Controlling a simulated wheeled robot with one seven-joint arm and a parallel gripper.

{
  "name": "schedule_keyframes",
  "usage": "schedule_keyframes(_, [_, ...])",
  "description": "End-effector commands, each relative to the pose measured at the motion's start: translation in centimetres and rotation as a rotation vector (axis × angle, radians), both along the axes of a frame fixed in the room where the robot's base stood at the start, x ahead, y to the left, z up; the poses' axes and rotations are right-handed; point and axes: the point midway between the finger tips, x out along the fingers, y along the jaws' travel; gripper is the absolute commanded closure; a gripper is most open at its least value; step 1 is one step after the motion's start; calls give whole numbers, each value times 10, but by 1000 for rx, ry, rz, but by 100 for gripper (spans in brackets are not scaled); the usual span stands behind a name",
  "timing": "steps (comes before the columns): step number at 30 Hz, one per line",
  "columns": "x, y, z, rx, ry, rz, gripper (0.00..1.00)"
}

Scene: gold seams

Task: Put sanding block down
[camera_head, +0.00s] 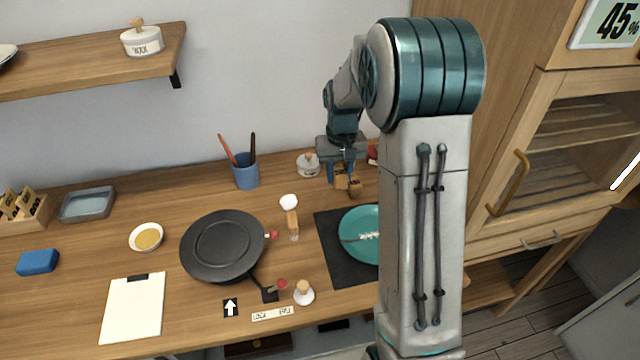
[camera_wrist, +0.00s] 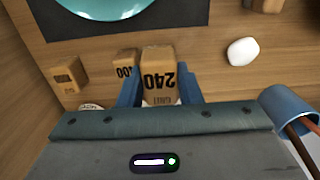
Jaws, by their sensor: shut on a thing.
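My gripper (camera_wrist: 160,92) is shut on a tan sanding block (camera_wrist: 158,70) marked 240 GRIT, with a blue finger on each side. In the head view my gripper (camera_head: 340,172) is at the back of the table, behind the teal plate, with the held block (camera_head: 340,182) between its fingers. A smaller-looking block marked 400 (camera_wrist: 125,66) is just left of the held one in the wrist view. A third tan block (camera_wrist: 67,74) stands farther left. I cannot tell whether the held block touches the tabletop.
A teal plate (camera_head: 360,222) lies on a dark mat (camera_head: 340,274). A blue cup with tools (camera_head: 246,174) and a lidded white jar (camera_head: 308,166) stand left of my gripper. A round black turntable (camera_head: 200,245) is farther left.

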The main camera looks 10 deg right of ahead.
Motion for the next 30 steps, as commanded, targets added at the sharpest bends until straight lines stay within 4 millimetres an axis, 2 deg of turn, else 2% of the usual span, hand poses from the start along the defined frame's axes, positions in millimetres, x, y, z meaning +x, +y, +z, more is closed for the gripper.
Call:
schedule_keyframes(3, [15, 21, -14, 0, 2, 4, 87])
schedule_keyframes(9, [29, 39, -28, 0, 0, 0, 87])
schedule_keyframes(13, [30, 41, -39, 0, 2, -1, 87])
schedule_keyframes(19, [29, 41, -66, 0, 3, -1, 87])
schedule_keyframes(30, [30, 41, -73, 0, -1, -1, 87])
